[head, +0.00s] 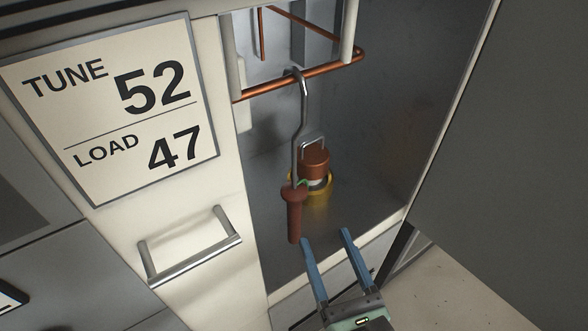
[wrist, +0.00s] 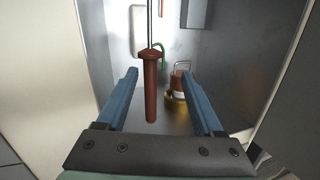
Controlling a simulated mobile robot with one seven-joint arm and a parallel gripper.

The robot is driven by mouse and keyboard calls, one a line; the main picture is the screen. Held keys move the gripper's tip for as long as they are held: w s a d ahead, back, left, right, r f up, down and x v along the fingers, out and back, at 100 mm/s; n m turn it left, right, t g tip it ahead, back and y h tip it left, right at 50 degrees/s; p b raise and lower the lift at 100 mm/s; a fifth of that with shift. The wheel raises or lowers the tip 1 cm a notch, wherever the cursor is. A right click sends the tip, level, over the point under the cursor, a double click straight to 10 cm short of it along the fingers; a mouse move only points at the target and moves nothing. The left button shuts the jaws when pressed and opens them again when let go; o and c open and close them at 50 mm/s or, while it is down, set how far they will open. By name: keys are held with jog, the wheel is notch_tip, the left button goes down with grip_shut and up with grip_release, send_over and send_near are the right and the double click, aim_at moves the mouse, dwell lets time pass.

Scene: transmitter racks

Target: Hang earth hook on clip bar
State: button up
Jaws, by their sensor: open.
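The earth hook (head: 301,110) has a grey metal hook and a red-brown handle (head: 293,215). It hangs upright with its hook over a horizontal copper bar (head: 312,73) inside the open cabinet. My gripper (head: 324,236) is open and empty, just below and to the right of the handle in the head view. In the wrist view the handle (wrist: 151,88) stands ahead between the two blue fingers (wrist: 160,75), nearer the left one; I see no contact. A green lead (wrist: 163,50) shows behind the handle.
A red-brown padlock-like body (head: 315,160) with a yellow ring (head: 322,186) stands behind the hook. A drawer handle (head: 190,247) and a "TUNE 52 LOAD 47" sign (head: 120,105) are left.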

aim_at(297, 206)
jog(key=shift+n+g, duration=0.6)
jog(key=w+a, duration=0.1)
jog(key=w+a+f+p, duration=0.1)
jog(key=w, duration=0.1)
jog(key=w+a+f+p, duration=0.1)
jog(key=w, duration=0.1)
jog(key=shift+w, duration=0.2)
jog(key=shift+a+p+x, duration=0.15)
jog(key=shift+p+x, duration=0.25)
jog(key=shift+x, duration=1.1)
jog(key=shift+a+p+x, duration=0.1)
jog(key=shift+p+x, duration=0.3)
jog(key=shift+x, duration=1.15)
jog(key=shift+s+r, duration=0.15)
grip_shut()
jog(key=shift+r, duration=0.1)
